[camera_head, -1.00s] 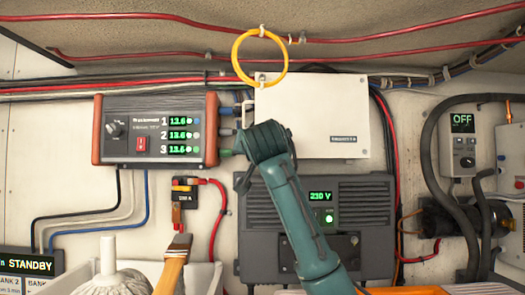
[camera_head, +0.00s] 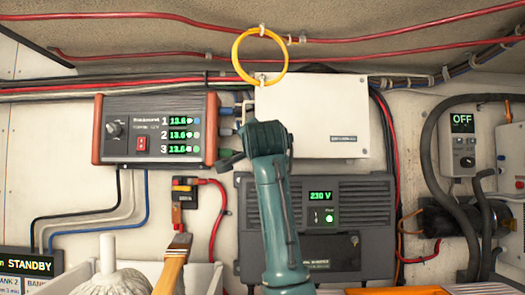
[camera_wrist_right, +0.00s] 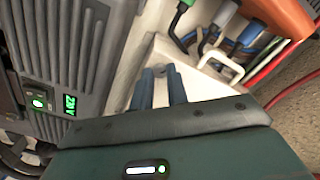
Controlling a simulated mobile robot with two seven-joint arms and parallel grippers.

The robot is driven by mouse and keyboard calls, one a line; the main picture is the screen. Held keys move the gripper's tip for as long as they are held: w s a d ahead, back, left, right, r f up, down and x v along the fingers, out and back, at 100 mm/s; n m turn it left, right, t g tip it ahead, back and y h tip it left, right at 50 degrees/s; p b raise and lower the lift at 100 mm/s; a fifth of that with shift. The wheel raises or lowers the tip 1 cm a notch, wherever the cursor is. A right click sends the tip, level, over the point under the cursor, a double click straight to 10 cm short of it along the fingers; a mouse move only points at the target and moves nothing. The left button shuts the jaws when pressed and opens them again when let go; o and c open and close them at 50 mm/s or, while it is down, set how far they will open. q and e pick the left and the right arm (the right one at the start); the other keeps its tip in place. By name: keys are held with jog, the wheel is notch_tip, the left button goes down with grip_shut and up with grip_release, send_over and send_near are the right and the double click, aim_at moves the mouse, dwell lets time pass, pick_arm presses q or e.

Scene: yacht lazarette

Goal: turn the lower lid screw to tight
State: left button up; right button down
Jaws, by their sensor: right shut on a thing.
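The white box with its lid (camera_head: 325,115) is mounted on the wall. My right arm (camera_head: 275,205) reaches up in front of its lower left part and hides that corner and the gripper's fingers in the head view. In the wrist view, my right gripper (camera_wrist_right: 160,80) has its two blue fingers against the white box (camera_wrist_right: 205,88). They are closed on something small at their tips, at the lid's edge. I take it to be the lower lid screw; it is mostly hidden, and its turn position cannot be read. My left gripper is not in view.
A grey inverter (camera_head: 365,215) showing 230 V sits just below the box. A red-ended charger (camera_head: 125,150) with plugged cables is to the left. A yellow cable loop (camera_head: 236,60) hangs above. A white handle (camera_wrist_right: 222,66) stands near the fingers.

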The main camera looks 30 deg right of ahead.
jog(key=m, duration=1.1)
jog(key=shift+p, duration=0.3)
dwell(0.3)
jog(key=c, duration=1.4)
grip_release()
jog(key=shift+o, duration=0.2)
